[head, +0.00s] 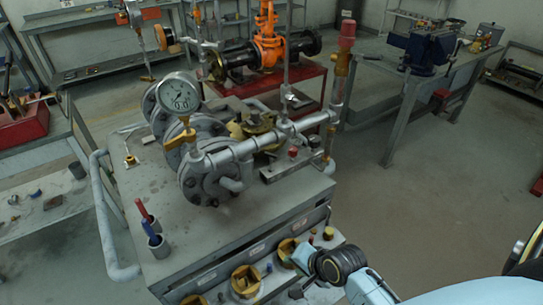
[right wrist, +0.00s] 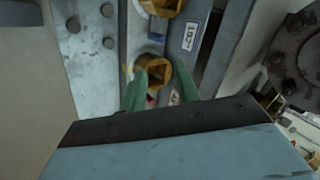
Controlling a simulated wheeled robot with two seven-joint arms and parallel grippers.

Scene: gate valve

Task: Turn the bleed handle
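The valve assembly (head: 207,185) of grey flanged pipes lies on the grey cabinet top. A round gauge (head: 179,93) stands on it, with a yellow lever-like handle (head: 180,139) below. A small red knob (head: 293,153) sits by the pipe at the right. I cannot tell for sure which part is the bleed handle. My left gripper is not in view.
Red and blue handled tools (head: 150,225) stand at the front left corner. A workbench (head: 400,90) is farther right, with open floor between.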

